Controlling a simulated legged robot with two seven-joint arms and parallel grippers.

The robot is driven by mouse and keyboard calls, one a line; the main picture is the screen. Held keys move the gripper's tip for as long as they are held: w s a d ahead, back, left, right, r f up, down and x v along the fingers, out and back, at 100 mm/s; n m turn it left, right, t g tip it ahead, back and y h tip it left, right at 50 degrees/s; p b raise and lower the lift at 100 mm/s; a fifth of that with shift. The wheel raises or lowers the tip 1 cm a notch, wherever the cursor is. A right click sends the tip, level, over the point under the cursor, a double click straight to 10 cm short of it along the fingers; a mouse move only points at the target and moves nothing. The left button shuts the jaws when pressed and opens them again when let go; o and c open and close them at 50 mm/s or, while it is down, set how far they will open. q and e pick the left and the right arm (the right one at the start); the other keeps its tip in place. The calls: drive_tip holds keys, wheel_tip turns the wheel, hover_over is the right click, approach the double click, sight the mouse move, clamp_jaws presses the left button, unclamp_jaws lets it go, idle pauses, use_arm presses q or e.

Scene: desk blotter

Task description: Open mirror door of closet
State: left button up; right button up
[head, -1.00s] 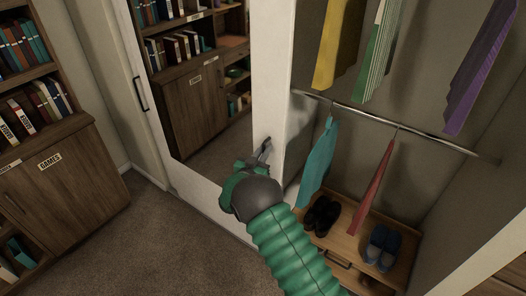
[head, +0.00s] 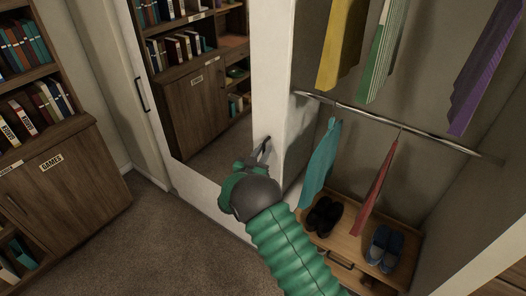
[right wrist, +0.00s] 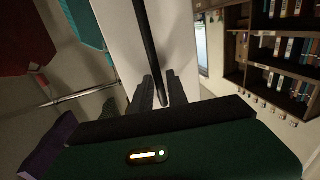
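The mirror door (head: 208,192) has a white frame and reflects a bookshelf; it stands at the left of the open closet bay in the head view. A dark bar handle (head: 265,146) is on its right frame strip. My right gripper (head: 258,158), on the green sleeved arm, is at this handle. In the right wrist view the black handle (right wrist: 147,45) runs down between the two dark fingers (right wrist: 160,92), which are close together on either side of it. A second dark handle (head: 140,95) is on the frame's left side. My left gripper does not show.
The closet bay holds hanging clothes, a metal rail (head: 400,127) and a low wooden shoe unit (head: 347,243) with shoes. A wooden bookcase (head: 60,185) stands at the left. The carpet (head: 150,245) in front is clear.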

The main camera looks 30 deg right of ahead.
drive_tip(key=v, duration=1.6)
drive_tip(key=shift+a, duration=0.3)
drive_tip(key=shift+f, duration=0.1)
drive_tip(key=a+r+n+y+p, duration=0.55)
drive_tip(key=a+y, duration=0.25)
drive_tip(key=y, duration=0.4)
drive_tip(key=s+n+g+y+p, duration=0.3)
drive_tip(key=s+n+g, duration=0.2)
drive_tip(key=s, duration=1.8)
drive_tip(key=shift+s+f+n+g, duration=0.3)
drive_tip(key=shift+f+n+g, duration=0.1)
drive_tip(key=shift+g, duration=0.8)
